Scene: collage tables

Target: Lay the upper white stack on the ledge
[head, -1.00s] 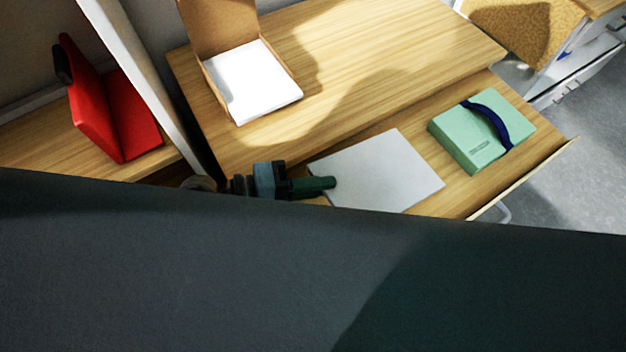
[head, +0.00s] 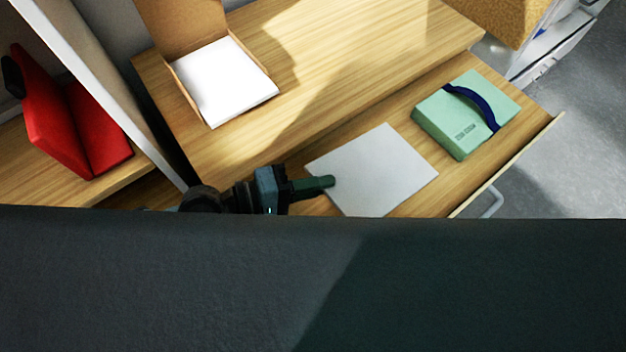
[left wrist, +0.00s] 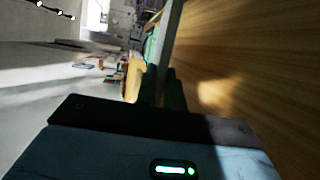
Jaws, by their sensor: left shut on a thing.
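A flat white stack (head: 372,172) shows over the pulled-out drawer (head: 468,188), left of a mint green box. My left gripper (head: 318,184) is shut on its left edge. In the left wrist view the stack (left wrist: 168,38) shows as a thin pale strip, edge-on between the fingers (left wrist: 160,88). I cannot tell whether it touches the drawer floor. Another white stack (head: 225,80) lies in an open cardboard box (head: 180,28) on the wooden top. A wooden ledge (head: 20,160) lies at the far left. My right gripper is not in view.
The mint green box (head: 466,115) with a dark blue band lies in the drawer's right part. A red folder-like object (head: 75,130) stands on the left ledge behind a white upright panel (head: 105,85). The wooden top (head: 350,60) is clear right of the cardboard box.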

